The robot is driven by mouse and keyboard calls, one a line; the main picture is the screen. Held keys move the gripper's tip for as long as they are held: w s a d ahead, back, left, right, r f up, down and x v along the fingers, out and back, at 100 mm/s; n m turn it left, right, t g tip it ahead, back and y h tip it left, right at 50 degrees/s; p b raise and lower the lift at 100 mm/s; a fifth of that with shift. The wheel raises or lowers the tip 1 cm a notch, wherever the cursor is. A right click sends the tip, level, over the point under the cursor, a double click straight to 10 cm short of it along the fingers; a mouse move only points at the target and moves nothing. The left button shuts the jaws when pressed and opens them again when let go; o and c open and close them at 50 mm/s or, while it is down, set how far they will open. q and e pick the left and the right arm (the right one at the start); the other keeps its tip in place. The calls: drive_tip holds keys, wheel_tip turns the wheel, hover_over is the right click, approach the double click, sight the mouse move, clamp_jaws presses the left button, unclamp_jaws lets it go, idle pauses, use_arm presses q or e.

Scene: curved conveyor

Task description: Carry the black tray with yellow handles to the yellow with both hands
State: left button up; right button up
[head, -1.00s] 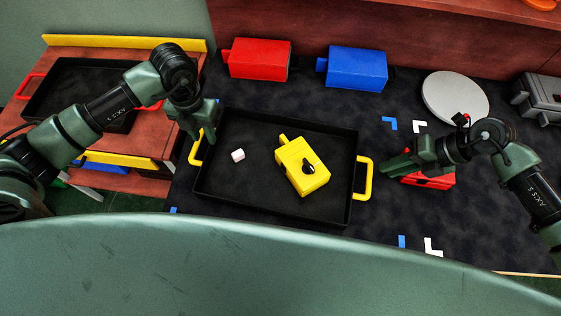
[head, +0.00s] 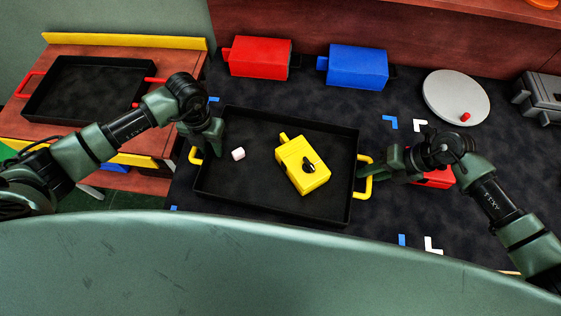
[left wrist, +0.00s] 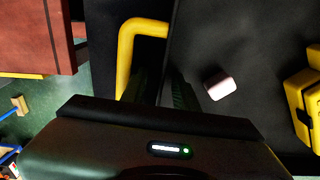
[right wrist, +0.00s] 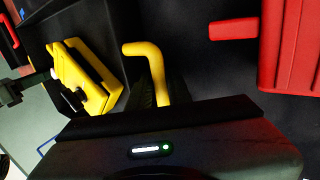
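The black tray (head: 215,190) lies flat on the dark table. A yellow box (head: 303,165) with a black knob and a small pinkish-white block (head: 238,154) are in it. My left gripper (head: 206,150) is at the tray's left edge, by its left yellow handle (head: 195,156); in the left wrist view that handle (left wrist: 127,50) lies left of the fingers, which look slightly apart. My right gripper (head: 378,172) is at the right yellow handle (head: 368,187). In the right wrist view the handle (right wrist: 157,70) runs between the fingers; a firm grip is not visible.
A red box (head: 260,58) and a blue box (head: 357,68) stand behind the tray. A round grey plate (head: 450,95) is at the right. Another red object (head: 435,178) lies beside my right gripper. A tray with red handles (head: 75,95) sits on the left wooden table.

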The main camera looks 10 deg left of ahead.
use_arm(q)
drive_tip(key=c, duration=0.4)
use_arm(e)
clamp_jaws()
use_arm(q)
clamp_jaws()
drive_tip(key=shift+w, duration=0.1)
use_arm(e)
drive_tip(key=shift+w+r, duration=0.1)
idle(0.5)
